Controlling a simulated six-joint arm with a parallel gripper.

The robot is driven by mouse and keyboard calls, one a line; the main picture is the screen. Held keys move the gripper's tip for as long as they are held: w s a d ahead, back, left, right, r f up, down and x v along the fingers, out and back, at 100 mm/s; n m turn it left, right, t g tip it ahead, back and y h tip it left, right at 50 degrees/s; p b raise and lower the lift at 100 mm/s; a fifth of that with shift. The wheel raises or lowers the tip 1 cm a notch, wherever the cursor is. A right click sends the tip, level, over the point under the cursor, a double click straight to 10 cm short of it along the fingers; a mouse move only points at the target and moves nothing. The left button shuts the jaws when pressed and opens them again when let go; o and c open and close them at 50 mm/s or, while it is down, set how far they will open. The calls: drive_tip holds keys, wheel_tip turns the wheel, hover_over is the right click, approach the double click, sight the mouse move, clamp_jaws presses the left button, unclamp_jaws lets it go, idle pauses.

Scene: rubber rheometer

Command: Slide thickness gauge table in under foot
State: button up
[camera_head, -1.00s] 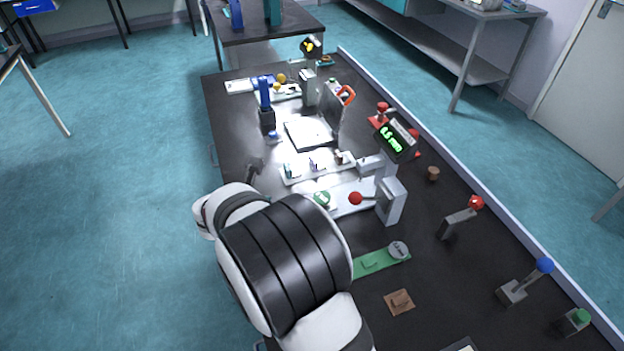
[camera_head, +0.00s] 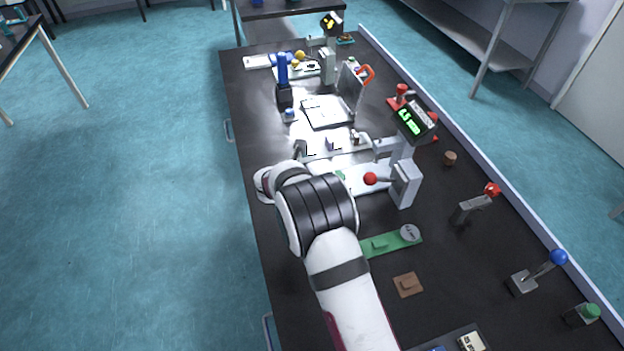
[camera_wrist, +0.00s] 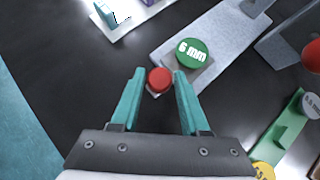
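A red knob (camera_wrist: 160,78) stands between the two teal fingers of my gripper (camera_wrist: 159,73) in the wrist view. The fingers are open, with a narrow gap on each side of the knob. Beside the knob is a small grey block carrying a green disc marked "6 mm" (camera_wrist: 192,53). Both sit at the near end of a pale grey base plate (camera_wrist: 215,35). In the head view, the gauge's lit green display (camera_head: 412,121) stands beyond the plate. My arm hides my gripper and most of the knob's end there. I cannot clearly make out the foot.
A grey stand (camera_head: 405,183) with a red ball lever (camera_head: 371,178) is right of the plate. A green strip (camera_head: 380,245) with a grey disc and a brown tile (camera_head: 408,285) lie nearer. A white rack (camera_head: 340,146) lies beyond the plate.

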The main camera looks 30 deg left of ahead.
clamp_jaws()
drive_tip(key=shift+d, duration=0.1)
idle(1.0)
